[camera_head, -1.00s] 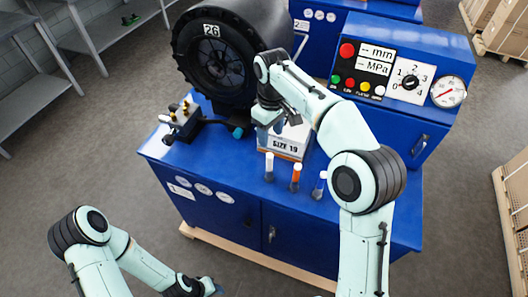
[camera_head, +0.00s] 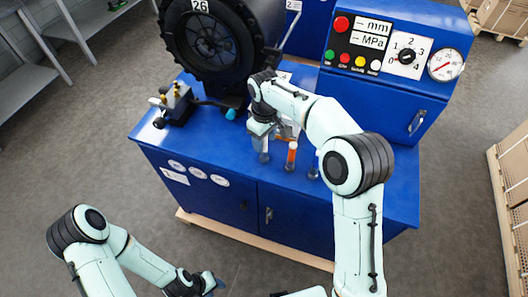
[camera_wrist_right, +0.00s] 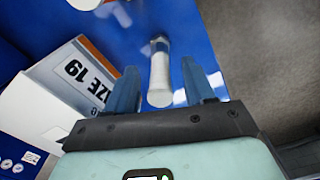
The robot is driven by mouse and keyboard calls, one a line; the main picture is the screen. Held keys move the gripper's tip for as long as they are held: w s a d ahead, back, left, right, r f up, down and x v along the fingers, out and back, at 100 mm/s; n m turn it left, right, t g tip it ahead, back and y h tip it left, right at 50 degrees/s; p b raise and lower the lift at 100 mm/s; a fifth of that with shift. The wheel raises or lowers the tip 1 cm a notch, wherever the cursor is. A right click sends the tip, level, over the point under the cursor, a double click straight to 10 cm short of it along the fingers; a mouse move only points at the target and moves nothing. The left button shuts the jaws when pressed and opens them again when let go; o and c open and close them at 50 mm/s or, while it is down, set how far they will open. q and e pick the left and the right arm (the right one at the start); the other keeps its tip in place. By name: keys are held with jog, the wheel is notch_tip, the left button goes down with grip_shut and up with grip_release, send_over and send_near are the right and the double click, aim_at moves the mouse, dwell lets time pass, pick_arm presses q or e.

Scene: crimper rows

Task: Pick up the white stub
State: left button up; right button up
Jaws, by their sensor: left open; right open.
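Three upright stubs stand near the front edge of the blue bench. In the head view the left one (camera_head: 264,155), with a greyish lower part, is partly hidden by my right gripper (camera_head: 268,130). An orange one (camera_head: 291,156) and a blue one (camera_head: 314,171) stand to its right. In the right wrist view a white stub (camera_wrist_right: 160,78) with a greyish far end lies between the two open fingers of my right gripper (camera_wrist_right: 160,70), with gaps visible on both sides. My left gripper (camera_head: 208,284) is open, low at the front, away from the bench.
The SIZE 19 box (camera_wrist_right: 75,85) is close beside the right gripper's left finger in the wrist view. A big black wheel-like drum (camera_head: 213,48) and a brass-fitted block (camera_head: 175,103) stand on the bench's left. A control panel (camera_head: 395,50) rises behind right.

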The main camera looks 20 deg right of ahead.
jog(key=shift+s+f, duration=0.1)
jog(key=shift+f, duration=0.55)
grip_shut()
